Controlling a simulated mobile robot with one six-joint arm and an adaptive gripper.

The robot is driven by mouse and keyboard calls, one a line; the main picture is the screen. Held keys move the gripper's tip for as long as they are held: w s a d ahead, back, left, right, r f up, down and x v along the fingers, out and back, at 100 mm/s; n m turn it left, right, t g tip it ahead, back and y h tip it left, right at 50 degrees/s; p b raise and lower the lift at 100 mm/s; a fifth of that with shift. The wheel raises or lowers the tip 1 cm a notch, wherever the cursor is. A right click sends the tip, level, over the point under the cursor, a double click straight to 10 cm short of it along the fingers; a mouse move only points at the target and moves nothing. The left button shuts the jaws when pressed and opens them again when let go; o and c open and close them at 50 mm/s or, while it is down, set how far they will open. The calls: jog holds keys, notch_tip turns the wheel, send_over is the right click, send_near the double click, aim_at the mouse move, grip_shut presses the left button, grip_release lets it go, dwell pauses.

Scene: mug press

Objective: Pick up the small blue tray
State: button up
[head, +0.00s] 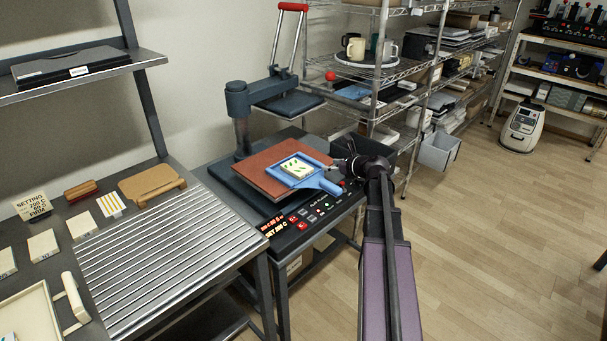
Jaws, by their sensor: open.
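The small blue tray (319,185) lies on the brown-red plate of the press, with its handle pointing to the lower right. A pale square piece with green marks (297,167) sits on it. My gripper (347,163) is open beside the tray's right side, at the end of my arm. Whether the jaws touch the tray is too small to tell. The brown-red press plate (257,162) shows around the tray. The press head (290,104) is raised and swung up behind it, with its red-topped handle (293,7) upright.
A control panel (300,222) with lit displays runs along the press's front. On the left a bench holds a ribbed metal rack (165,255), a brown wooden board (152,185) and a cream tray (28,318). Wire shelves (375,75) stand close behind my gripper. The floor at right is clear.

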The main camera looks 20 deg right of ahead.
aim_at(321, 164)
jog(key=shift+b+x, duration=1)
jog(key=shift+x, duration=1.65)
jog(key=shift+d, duration=0.15)
grip_shut()
